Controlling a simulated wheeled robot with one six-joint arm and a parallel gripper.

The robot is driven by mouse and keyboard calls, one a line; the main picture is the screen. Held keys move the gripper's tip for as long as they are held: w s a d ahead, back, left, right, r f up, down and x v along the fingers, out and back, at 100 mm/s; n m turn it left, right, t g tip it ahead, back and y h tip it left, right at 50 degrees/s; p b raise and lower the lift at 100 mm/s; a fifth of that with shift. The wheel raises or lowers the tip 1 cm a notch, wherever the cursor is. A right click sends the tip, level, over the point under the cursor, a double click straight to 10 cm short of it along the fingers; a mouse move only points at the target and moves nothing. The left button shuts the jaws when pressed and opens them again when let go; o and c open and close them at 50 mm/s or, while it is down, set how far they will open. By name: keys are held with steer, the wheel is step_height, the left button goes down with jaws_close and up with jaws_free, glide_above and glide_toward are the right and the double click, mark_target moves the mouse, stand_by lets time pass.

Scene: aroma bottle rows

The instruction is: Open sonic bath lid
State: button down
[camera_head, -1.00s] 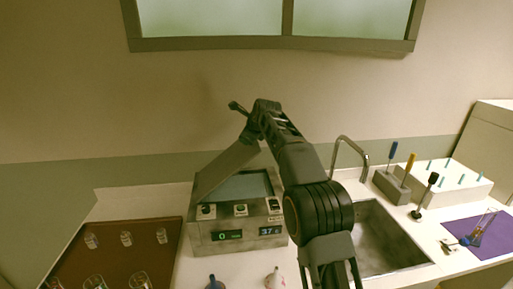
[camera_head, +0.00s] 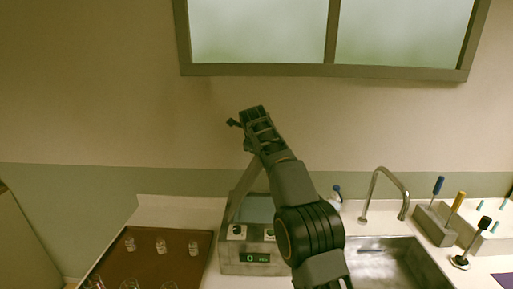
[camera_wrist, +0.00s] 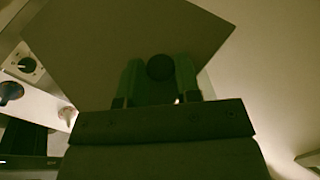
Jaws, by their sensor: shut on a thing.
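The sonic bath (camera_head: 235,267) is a grey metal box with knobs and a lit display, standing on the counter left of the sink. Its lid (camera_head: 243,188) is raised steeply, close to upright, with the bath's opening (camera_head: 258,209) showing below it. My gripper (camera_head: 240,128) is at the lid's upper end, shut on the lid's handle. In the wrist view the lid (camera_wrist: 110,45) fills the upper middle, and the round dark handle knob (camera_wrist: 160,67) sits between my gripper's two fingers (camera_wrist: 160,80). My arm hides the bath's right side.
A brown tray (camera_head: 150,262) with several small glass jars lies left of the bath. The faucet (camera_head: 385,185) and sink (camera_head: 400,260) are on the right, beside a tool block (camera_head: 434,224). The wall and window are behind.

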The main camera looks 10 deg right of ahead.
steer(key=shift+d, duration=0.1)
steer(key=c, duration=0.9)
jaws_free()
steer(key=shift+o, duration=0.2)
steer(key=b+v, duration=0.1)
steer(key=v, duration=1.2)
steer(key=shift+s+r, duration=0.3)
